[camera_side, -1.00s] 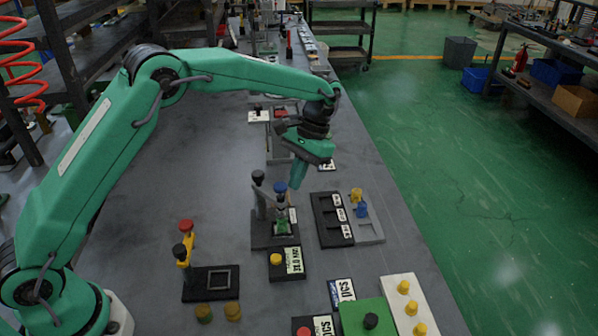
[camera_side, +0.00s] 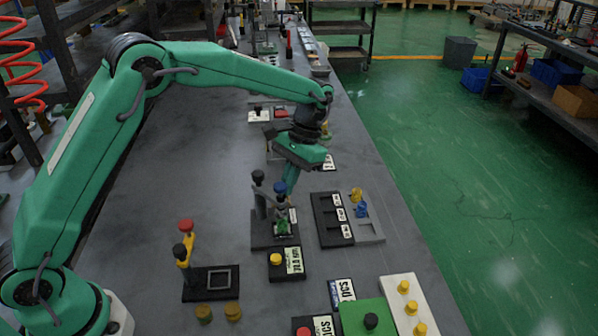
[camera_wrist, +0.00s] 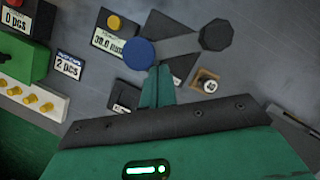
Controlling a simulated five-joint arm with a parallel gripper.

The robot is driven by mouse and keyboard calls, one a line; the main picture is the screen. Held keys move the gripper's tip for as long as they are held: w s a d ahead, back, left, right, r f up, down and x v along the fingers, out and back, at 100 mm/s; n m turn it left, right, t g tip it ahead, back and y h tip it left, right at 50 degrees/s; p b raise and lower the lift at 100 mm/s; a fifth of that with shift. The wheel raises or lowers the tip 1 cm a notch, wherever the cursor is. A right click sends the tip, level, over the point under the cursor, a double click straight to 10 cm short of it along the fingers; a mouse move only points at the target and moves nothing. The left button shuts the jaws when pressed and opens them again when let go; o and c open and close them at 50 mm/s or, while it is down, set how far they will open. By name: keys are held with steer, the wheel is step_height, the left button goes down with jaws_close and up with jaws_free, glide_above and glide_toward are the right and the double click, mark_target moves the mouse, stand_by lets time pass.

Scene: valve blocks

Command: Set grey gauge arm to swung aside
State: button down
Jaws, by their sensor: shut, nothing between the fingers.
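The grey gauge arm (camera_side: 261,206) stands on a dark base block (camera_side: 268,243) at the middle of the bench, with a black knob (camera_side: 258,176) and a blue knob (camera_side: 281,188) at its top. In the wrist view the grey arm (camera_wrist: 180,47) spans between the blue knob (camera_wrist: 139,54) and the black knob (camera_wrist: 216,35). My gripper (camera_side: 287,190) is shut and empty, pointing down right beside the blue knob. The closed fingertips (camera_wrist: 158,66) also show against the blue knob's edge in the wrist view; I cannot tell whether they touch.
A block with a yellow arm (camera_side: 190,245) stands at the left front. A dark slotted tray (camera_side: 332,218) and a grey plate with yellow and blue pegs (camera_side: 370,227) lie to the right. A yellow-button box (camera_side: 276,262) with a label sits in front. Bare bench lies to the left.

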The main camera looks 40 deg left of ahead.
mark_target(281, 185)
steer(key=shift+s+d+m, duration=0.2)
steer(key=shift+s+m, duration=0.2)
steer(key=shift+m, duration=0.3)
steer(key=shift+s+d+m, duration=0.1)
steer(key=shift+s+m, duration=0.35)
steer(key=shift+m, duration=0.25)
steer(key=shift+s, duration=1.1)
steer(key=shift+s+a, duration=0.5)
steer(key=shift+s, duration=0.3)
steer(key=shift+s+a, duration=0.55)
steer(key=shift+s, duration=0.25)
steer(key=shift+s+a, duration=0.5)
steer(key=shift+s, duration=0.3)
steer(key=shift+a, duration=0.1)
steer(key=shift+d, duration=0.2)
